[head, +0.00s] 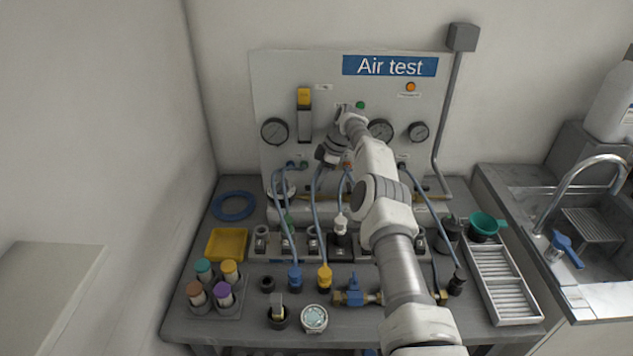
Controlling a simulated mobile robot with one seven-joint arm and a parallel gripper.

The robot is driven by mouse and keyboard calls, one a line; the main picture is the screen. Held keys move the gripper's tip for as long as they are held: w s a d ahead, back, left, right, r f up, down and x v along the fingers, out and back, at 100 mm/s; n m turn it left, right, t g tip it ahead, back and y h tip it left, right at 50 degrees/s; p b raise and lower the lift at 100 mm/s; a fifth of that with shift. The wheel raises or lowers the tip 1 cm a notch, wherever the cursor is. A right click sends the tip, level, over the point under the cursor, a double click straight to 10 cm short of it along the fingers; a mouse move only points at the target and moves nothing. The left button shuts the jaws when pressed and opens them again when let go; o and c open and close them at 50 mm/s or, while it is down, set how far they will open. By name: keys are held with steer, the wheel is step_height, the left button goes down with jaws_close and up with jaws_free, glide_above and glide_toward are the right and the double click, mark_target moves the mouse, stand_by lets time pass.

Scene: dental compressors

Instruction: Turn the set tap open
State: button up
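My arm reaches up from the bottom right to the panel (285,70) marked "Air test". My gripper (325,158) is in front of the panel's lower middle, left of my wrist, pointing down and left. Its fingers are small and dark, so I cannot tell whether they are open or shut, or touching anything. A blue-handled tap (354,291) on brass fittings lies at the front of the bench, left of my forearm. My forearm hides part of the brass line. No readable label shows which tap is the set tap. The panel area behind my wrist is partly hidden.
Gauges (275,131) and a yellow-topped part (304,98) are on the panel. Blue hoses (318,205) hang over a row of grey blocks. A yellow tray (227,244), coloured-cap bottles (222,293) and a ribbed tray (505,285) occupy the bench. A sink (520,200) is at right.

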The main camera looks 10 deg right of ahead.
steer(key=p+v, duration=1.3)
steer(key=v, duration=0.4)
steer(key=shift+r+p, duration=0.2)
steer(key=shift+p, duration=0.2)
